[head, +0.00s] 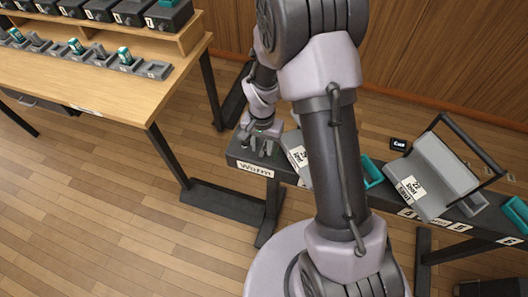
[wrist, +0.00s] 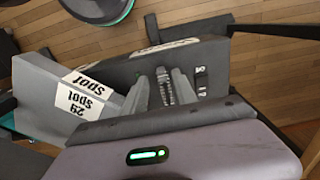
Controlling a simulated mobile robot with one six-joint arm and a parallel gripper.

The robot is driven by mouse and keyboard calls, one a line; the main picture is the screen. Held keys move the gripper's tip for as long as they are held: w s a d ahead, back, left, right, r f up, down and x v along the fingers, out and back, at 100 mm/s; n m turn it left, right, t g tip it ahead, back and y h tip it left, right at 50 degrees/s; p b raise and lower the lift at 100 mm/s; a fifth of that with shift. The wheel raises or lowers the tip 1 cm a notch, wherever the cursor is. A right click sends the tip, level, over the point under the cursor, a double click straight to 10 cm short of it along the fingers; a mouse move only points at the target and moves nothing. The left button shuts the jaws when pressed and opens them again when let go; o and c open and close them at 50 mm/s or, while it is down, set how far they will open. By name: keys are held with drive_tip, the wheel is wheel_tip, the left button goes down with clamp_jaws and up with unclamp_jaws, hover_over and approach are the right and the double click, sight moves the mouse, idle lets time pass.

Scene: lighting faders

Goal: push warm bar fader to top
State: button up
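The dark Warm bar (head: 236,160) has a white "Warm" label (head: 255,169) on its front edge. My gripper (head: 257,146) is low over the label end of this bar, fingers pointing down. In the wrist view the grey fingers of my gripper (wrist: 164,82) stand apart over the bar's dark top. A dark ribbed strip (wrist: 164,88) shows between them; I cannot tell whether it is the fader or its track. The fader's position cannot be made out.
A grey "29 spot" unit (wrist: 85,92) stands close left of the fingers. In the head view a grey "22 spot" unit (head: 430,180) with a black handle sits farther right. A wooden table (head: 100,95) with small devices is at left. Open floor (head: 130,215) lies in front.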

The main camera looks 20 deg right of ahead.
sight(262, 153)
wheel_tip(262, 153, down, 2)
drive_tip(key=shift+f, duration=0.1)
drive_tip(key=shift+w, duration=0.15)
clamp_jaws()
idle(1.3)
